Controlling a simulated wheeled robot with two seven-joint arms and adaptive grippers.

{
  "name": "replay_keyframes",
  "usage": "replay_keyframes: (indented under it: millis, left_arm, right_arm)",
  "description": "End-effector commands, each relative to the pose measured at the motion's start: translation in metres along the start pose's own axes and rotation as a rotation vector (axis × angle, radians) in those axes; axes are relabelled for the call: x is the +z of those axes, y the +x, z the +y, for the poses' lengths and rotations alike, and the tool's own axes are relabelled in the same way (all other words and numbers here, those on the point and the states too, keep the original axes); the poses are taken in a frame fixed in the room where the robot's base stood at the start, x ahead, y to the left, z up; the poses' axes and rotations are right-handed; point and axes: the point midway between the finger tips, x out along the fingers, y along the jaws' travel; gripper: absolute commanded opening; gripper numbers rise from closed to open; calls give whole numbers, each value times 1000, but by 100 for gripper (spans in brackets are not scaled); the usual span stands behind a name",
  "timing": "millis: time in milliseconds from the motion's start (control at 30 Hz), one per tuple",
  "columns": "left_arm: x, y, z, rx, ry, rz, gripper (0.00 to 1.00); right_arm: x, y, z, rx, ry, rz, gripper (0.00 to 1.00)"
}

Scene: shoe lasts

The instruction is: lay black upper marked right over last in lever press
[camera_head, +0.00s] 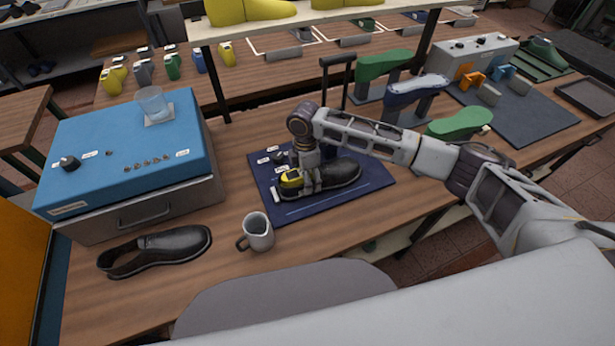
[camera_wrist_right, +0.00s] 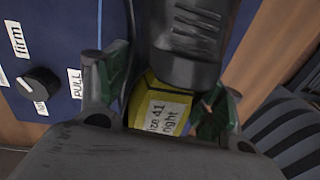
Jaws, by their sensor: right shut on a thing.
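The lever press has a dark blue base (camera_head: 375,184) on the table, and a tall black lever (camera_head: 337,62) rises at its back. A black upper (camera_head: 340,174) lies on the press, toe to the right. A yellow last (camera_head: 291,178) shows at its heel end. In the right wrist view the last (camera_wrist_right: 160,110) has a label reading "size 41 right", with the dark upper (camera_wrist_right: 190,45) beyond it. My right gripper (camera_head: 308,184) is shut on the upper around its heel part; its fingers (camera_wrist_right: 166,100) hide the exact contact. My left gripper is out of view.
A grey mug (camera_head: 257,232) stands close to the press's front.

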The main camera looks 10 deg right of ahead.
Motion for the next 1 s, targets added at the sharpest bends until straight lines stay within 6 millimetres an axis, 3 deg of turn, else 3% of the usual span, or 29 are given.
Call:
replay_keyframes:
  millis: [1000]
  left_arm:
    - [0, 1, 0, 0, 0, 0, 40]
  right_arm:
    - [0, 6, 1, 0, 0, 0, 42]
